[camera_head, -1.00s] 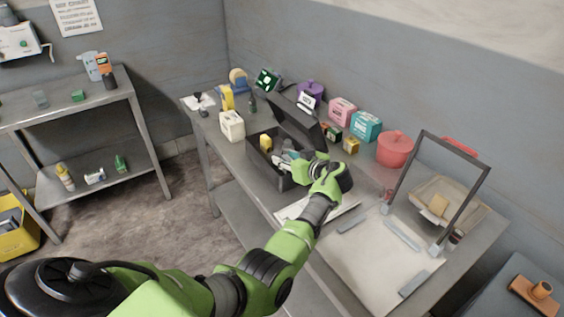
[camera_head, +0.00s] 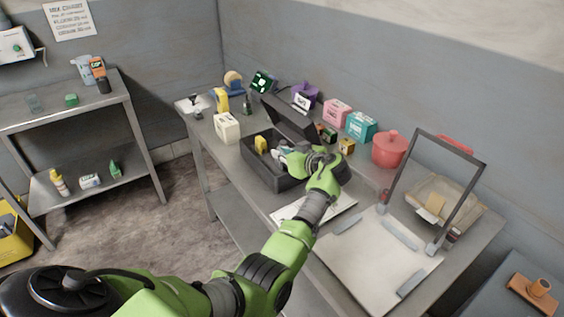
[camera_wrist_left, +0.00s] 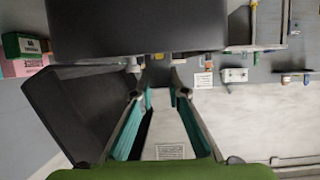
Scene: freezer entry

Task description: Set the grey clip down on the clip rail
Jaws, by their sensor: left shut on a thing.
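My left gripper (camera_head: 290,155) reaches from the lower middle over the open dark box (camera_head: 262,178) on the bench. In the left wrist view its two teal-lined fingers (camera_wrist_left: 159,92) close in toward a small dark grey piece (camera_wrist_left: 158,76), seemingly the grey clip, at their tips. The piece is too small to make out well, and in the head view my wrist and fingers cover it. I cannot pick out the clip rail for certain; grey strips (camera_head: 400,234) lie on a pale board (camera_head: 362,264) at the right. My right gripper is out of view.
A yellow piece (camera_head: 261,144) stands in the box, whose lid (camera_head: 290,117) is raised behind. A white carton (camera_head: 227,127) is to its left. A red pot (camera_head: 390,148) and an upright dark frame (camera_head: 460,212) stand to the right. The pale board has free room.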

